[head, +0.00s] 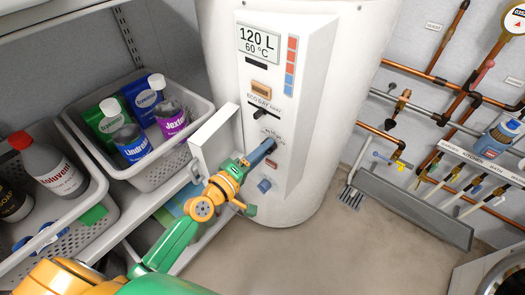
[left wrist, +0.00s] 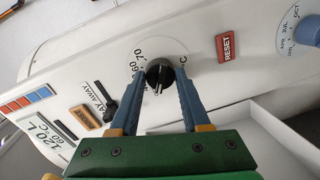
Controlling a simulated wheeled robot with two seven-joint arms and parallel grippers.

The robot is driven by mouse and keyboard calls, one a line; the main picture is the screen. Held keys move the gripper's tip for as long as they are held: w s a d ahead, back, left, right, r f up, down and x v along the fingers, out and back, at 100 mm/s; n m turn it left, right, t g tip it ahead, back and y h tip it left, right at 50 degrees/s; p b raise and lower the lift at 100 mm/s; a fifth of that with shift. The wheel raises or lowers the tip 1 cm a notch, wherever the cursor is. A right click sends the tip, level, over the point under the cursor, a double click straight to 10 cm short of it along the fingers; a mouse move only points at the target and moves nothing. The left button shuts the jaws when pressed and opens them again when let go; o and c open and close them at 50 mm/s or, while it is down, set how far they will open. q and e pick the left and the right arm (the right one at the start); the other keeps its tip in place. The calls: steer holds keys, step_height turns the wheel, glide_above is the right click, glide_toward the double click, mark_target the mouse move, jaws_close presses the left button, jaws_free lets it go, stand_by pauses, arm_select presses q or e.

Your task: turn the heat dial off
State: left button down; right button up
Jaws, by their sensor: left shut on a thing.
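The heat dial is a small black knob (left wrist: 158,76) on the white control panel, with a scale showing 60, 70 and °C around it. A pale pointer mark shows on the knob, towards the bottom of the left wrist view. My left gripper (head: 267,148) is at the panel with its blue fingers on either side of the knob, shut on it. The gripper hides the dial in the head view. The panel (head: 302,75) is on a large white tank and its display reads 120 L, 60 °C. My right gripper is not in view.
A red RESET button (left wrist: 227,46) and a blue knob (left wrist: 308,31) sit beside the dial. A black slider (left wrist: 107,103) is on the other side. Baskets of bottles (head: 180,172) stand on shelves at left. Copper pipes (head: 410,72) line the right wall.

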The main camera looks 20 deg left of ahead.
arm_select(q)
steer(key=shift+c, duration=1.8)
jaws_free()
steer(key=b+v, duration=0.1)
steer(key=v, duration=0.6)
steer(key=shift+a+f, duration=0.1)
